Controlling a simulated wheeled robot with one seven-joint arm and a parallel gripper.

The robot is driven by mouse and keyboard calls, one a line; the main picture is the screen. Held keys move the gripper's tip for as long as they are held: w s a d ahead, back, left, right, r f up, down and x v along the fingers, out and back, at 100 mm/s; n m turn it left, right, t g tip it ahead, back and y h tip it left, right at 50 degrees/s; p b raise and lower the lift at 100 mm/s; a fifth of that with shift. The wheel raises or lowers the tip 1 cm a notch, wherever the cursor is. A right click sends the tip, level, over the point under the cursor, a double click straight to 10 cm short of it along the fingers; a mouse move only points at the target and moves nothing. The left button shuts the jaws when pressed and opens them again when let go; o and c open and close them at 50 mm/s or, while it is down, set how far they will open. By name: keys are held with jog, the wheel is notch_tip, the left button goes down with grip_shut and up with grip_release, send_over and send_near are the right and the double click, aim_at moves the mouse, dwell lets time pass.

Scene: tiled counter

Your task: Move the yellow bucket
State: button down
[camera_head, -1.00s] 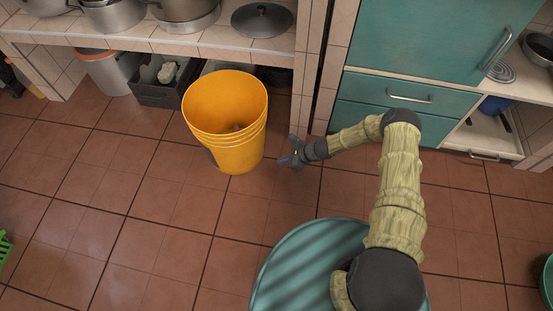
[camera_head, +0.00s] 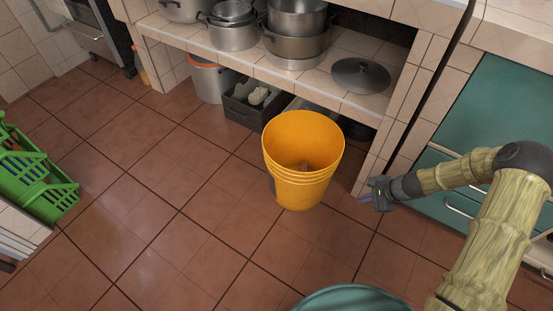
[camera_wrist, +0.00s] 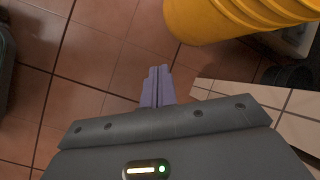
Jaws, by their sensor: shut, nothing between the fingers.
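The yellow bucket (camera_head: 302,160) stands upright on the tiled floor in front of the tiled counter. The bucket (camera_wrist: 225,18) shows at the top right of that view, beyond the fingertips and cut off by the edge.
The counter (camera_head: 270,68) carries several pots and a black lid (camera_head: 360,75). Under it are a grey bin (camera_head: 212,82) and a dark crate (camera_head: 250,105). Green baskets (camera_head: 35,175) stand at the left. Teal drawers (camera_head: 470,170) are at the right. The floor left of the bucket is clear.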

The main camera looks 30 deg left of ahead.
jog(key=s+d+r+n+t+h+p, duration=0.1)
jog(key=s+d+r+n+h, duration=0.25)
jog(key=r, duration=0.75)
jog(key=s+d+r+n+h+p, duration=0.15)
jog(key=s+d+r+n, duration=0.35)
jog(key=r, duration=0.6)
jog(key=s+d+r+n+t+p, duration=0.1)
jog(key=s+d+r, duration=0.2)
jog(key=r, duration=0.3)
jog(key=s+d+r+n+h+p, duration=0.1)
jog(key=s+d+r, duration=0.3)
jog(key=s+r, duration=0.2)
jog(key=shift+s+r+t, duration=0.15)
jog(key=shift+r+t, duration=0.2)
jog(key=shift+t, duration=0.05)
jog(key=shift+d+n, duration=0.1)
jog(key=shift+n, duration=0.15)
